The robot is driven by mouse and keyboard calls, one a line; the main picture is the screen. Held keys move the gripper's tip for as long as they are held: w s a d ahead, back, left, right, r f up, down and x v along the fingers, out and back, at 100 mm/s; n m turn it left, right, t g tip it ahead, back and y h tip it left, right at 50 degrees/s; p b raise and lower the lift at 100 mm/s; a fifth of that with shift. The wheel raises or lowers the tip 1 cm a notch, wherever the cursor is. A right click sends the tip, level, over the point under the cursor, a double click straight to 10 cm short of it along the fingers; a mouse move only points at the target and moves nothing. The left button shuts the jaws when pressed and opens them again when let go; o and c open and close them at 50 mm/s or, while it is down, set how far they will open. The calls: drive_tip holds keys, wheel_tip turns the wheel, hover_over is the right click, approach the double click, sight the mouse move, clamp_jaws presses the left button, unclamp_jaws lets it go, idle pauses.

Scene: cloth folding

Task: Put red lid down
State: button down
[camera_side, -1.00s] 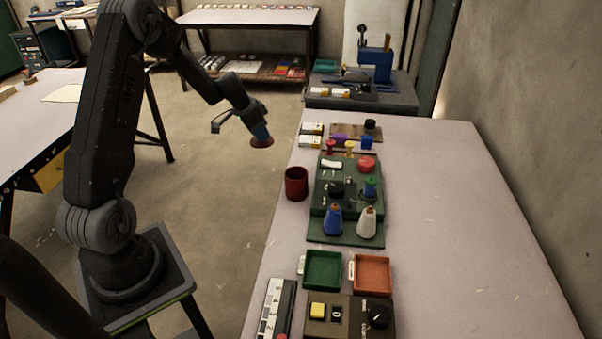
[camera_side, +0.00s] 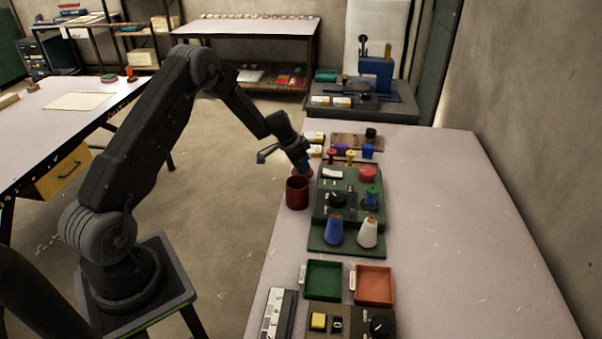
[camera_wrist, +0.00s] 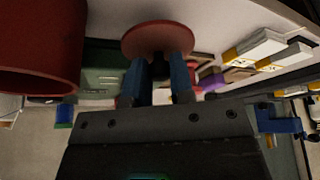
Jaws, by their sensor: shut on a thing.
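My gripper (camera_side: 303,167) is shut on the red lid (camera_side: 301,173), just behind the red pot on the long table. In the wrist view the blue fingers of my gripper (camera_wrist: 160,75) pinch the round red lid (camera_wrist: 157,38) from below in the picture. The red pot (camera_side: 297,194) stands upright at the table's left edge. It fills the upper left of the wrist view (camera_wrist: 40,45), close beside the lid. The lid is apart from the pot in the wrist view. Whether the lid touches the table cannot be told.
A green board (camera_side: 325,237) with knobs, a red button (camera_side: 367,174) and blue and white cones stands right of the pot. Green (camera_side: 323,280) and orange (camera_side: 374,285) trays lie in front. White boxes (camera_wrist: 257,48) are behind. The table's right side (camera_side: 450,220) is clear.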

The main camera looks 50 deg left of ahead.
drive_tip(key=shift+f, duration=1.7)
drive_tip(key=shift+f, duration=0.1)
drive_tip(key=c, duration=1)
unclamp_jaws()
